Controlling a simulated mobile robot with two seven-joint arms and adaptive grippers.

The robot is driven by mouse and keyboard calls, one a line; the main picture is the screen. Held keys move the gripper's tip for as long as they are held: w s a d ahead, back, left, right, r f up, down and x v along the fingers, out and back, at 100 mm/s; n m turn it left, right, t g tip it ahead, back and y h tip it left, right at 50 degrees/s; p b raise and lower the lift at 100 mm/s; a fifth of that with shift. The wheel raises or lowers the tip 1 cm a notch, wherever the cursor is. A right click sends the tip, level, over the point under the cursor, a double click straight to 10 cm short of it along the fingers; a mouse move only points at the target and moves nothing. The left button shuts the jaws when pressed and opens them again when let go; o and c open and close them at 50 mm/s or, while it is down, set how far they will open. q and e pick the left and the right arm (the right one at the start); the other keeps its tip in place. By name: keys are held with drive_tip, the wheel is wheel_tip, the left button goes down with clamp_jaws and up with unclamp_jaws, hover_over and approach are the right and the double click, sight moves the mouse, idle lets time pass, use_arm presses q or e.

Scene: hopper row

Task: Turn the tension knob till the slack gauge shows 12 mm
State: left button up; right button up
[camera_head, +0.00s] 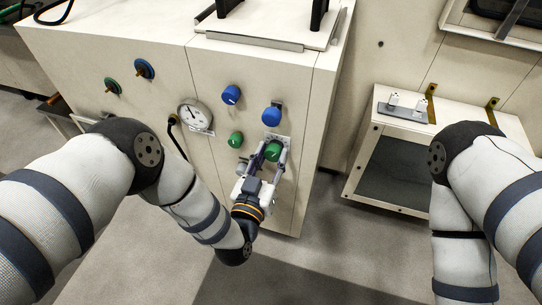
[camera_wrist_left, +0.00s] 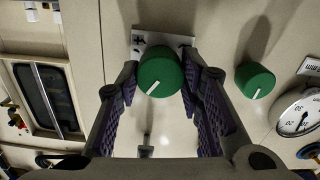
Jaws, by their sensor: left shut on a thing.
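A green knob (camera_head: 273,150) with a white pointer line sits low on the cream cabinet front, over a small white label plate (camera_wrist_left: 188,42) whose marks I cannot read. My left gripper (camera_head: 271,154) is shut on this knob, one finger on each side. The knob also shows between the fingers in the left wrist view (camera_wrist_left: 160,72), its white line pointing down and left. A round white gauge (camera_head: 194,115) with a dark needle is on the cabinet to the left. It shows partly at the right edge of the wrist view (camera_wrist_left: 299,112); its exact reading is unclear. My right gripper is out of view.
Another green knob (camera_head: 235,139) is close to the left of the held one. Blue knobs (camera_head: 231,94) (camera_head: 272,116) sit above. A black cable (camera_head: 175,136) hangs below the gauge. A low cabinet (camera_head: 380,165) stands at right; grey floor lies between.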

use_arm(q)
drive_tip(key=o, duration=1.2)
drive_tip(key=shift+c, duration=0.2)
drive_tip(key=v, duration=1.2)
